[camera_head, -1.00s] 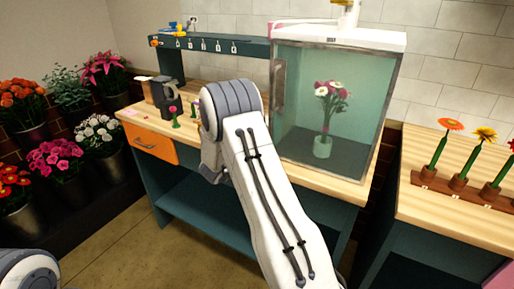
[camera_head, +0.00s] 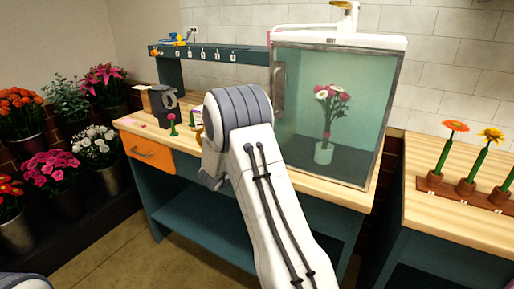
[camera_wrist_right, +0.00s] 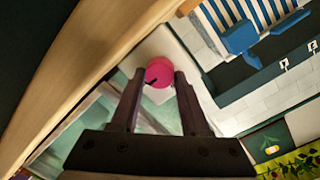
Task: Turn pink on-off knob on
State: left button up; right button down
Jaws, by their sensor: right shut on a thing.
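The round pink knob (camera_wrist_right: 158,71) shows in the right wrist view, with a short dark mark on its face pointing to the lower left. My right gripper (camera_wrist_right: 160,76) has its two dark fingertips on either side of the knob and is shut on it. In the head view my right arm reaches toward the workbench, and its gripper is hidden behind the arm. My left gripper is out of view; only a bit of my left arm shows at the lower left corner.
A glass-fronted cabinet (camera_head: 390,100) with a vase of flowers (camera_head: 323,152) stands on the wooden bench. A dark grey holder (camera_head: 167,108) and a small pink flower (camera_head: 172,118) are on its left. Flower buckets stand far left; a flower rack (camera_head: 463,189) is on the right table.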

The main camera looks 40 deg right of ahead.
jog(key=shift+c, duration=2)
grip_release()
jog(key=v, duration=1)
jog(key=shift+a+b, duration=0.3)
jog(key=shift+b, duration=0.05)
